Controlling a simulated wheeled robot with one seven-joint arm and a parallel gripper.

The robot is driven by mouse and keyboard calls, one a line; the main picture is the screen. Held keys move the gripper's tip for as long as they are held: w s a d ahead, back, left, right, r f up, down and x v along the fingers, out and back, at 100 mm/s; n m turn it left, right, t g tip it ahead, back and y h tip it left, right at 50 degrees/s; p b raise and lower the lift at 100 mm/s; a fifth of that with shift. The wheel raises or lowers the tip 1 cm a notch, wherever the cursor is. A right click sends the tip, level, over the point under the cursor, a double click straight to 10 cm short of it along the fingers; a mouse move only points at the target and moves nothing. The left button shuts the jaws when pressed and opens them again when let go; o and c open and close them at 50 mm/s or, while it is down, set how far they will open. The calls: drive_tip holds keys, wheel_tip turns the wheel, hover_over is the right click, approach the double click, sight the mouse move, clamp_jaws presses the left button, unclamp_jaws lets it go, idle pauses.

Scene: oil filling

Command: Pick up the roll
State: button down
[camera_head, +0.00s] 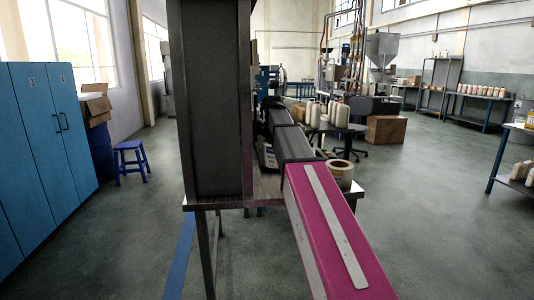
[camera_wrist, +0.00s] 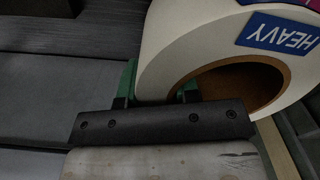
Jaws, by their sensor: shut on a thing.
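The roll (camera_wrist: 185,40) is large and close in the wrist view, white with a brown core and a blue label reading HEAVY. My gripper (camera_wrist: 157,88) has green fingertips, one outside the roll and one inside its core opening. It is shut on the roll's wall. In the head view a pale roll (camera_head: 340,180) with a brown inner ring shows at the table's right edge, just right of the magenta block. The gripper cannot be made out in that view. Whether the roll is lifted clear of the surface cannot be told.
A metal table (camera_head: 262,188) stands ahead, with several white bottles (camera_head: 338,114) on a table beyond. Blue lockers (camera_head: 42,140) and a blue stool (camera_head: 130,155) are at left. A shelf (camera_head: 515,165) stands at right.

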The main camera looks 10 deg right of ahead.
drive_tip(key=d, duration=1.7)
drive_tip(key=shift+d, duration=0.2)
drive_tip(key=shift+a, duration=0.1)
